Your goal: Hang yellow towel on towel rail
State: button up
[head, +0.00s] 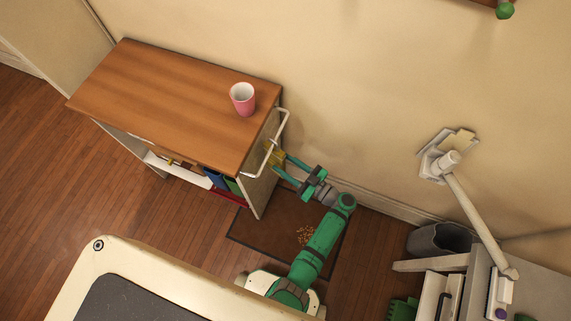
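The towel rail (285,128) is a pale bar on the right side of the wooden-topped cabinet. A small patch of the yellow towel (275,156) shows at the rail's lower part, by my fingertips. Most of the towel is hidden or too small to make out, and I cannot tell whether it lies over the bar. My green gripper (280,161) reaches up and left to the rail from the right. Its two fingers stand apart, with the yellow patch at their tips. I cannot see whether they touch it.
A pink cup (242,98) stands on the cabinet top (170,95) near its right edge. Books or binders (221,181) fill a shelf below. A dark mat (262,232) with small crumbs lies under my arm. A grey bin (440,239) and white furniture stand at right.

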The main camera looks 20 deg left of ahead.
jog(key=v, duration=1.1)
jog(key=shift+s+a, duration=0.1)
jog(key=shift+a, duration=0.05)
jog(key=s+a+f+m+h, duration=0.3)
jog(key=s+f+m+h, duration=0.15)
jog(key=f, duration=0.35)
jog(key=s+d+f+m+t+h, duration=0.1)
jog(key=s+f+m+h, duration=0.25)
jog(key=s, duration=0.25)
jog(key=s+d+f+m+t+h, duration=0.1)
jog(key=s+d+f+m+h, duration=0.15)
jog(key=s+h, duration=0.3)
jog(key=s+d+r+m+t+h, duration=0.2)
jog(key=s+r, duration=0.1)
jog(key=r, duration=0.4)
jog(key=s+d+r+m+t+h, duration=0.1)
jog(key=s+d+r+m+h, duration=0.15)
jog(key=r, duration=0.55)
notch_tip(320, 180, up, 21)
jog(key=s+t, duration=0.2)
jog(key=t, duration=0.3)
jog(key=shift+a+y, duration=0.3)
